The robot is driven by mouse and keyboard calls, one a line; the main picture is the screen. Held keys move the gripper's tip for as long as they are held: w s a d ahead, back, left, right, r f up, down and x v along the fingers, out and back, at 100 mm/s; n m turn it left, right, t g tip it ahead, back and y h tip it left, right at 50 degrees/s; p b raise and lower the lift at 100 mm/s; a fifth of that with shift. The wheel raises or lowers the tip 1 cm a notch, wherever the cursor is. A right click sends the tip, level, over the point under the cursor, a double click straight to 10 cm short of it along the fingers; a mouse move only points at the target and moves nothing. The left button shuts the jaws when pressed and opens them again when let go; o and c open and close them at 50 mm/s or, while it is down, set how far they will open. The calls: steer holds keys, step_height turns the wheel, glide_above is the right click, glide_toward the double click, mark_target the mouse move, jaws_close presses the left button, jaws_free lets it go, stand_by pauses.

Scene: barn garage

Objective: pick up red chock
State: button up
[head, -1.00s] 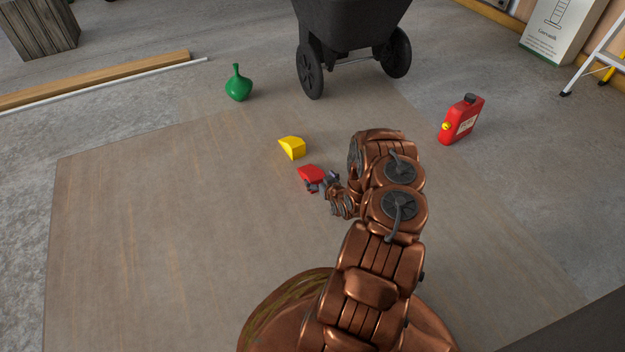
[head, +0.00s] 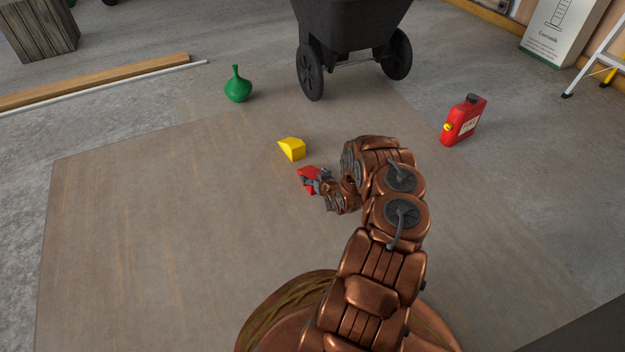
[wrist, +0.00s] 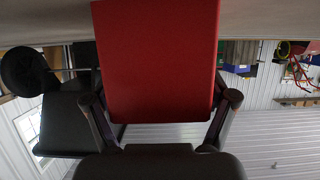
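The red chock (head: 307,173) is on the brown floor sheet, with my gripper (head: 318,182) right at it in the head view. In the wrist view the red chock (wrist: 158,60) fills the upper middle, with a broad flat face towards the camera. The two dark fingers of my gripper (wrist: 160,102) are spread, one on each side of the chock. Narrow gaps seem to show between the fingers and its sides, and firm contact is not visible. The fingers partly hide the chock in the head view.
A yellow chock (head: 292,149) lies just behind the red one. A green vase-like bottle (head: 238,86) stands farther back left, a black wheelbarrow (head: 345,35) at the back, and a red fuel can (head: 462,121) to the right. The floor sheet (head: 150,220) is clear on the left.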

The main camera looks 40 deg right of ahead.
steer(key=c, duration=1)
steer(key=shift+c, duration=0.4)
steer(key=shift+r, duration=0.15)
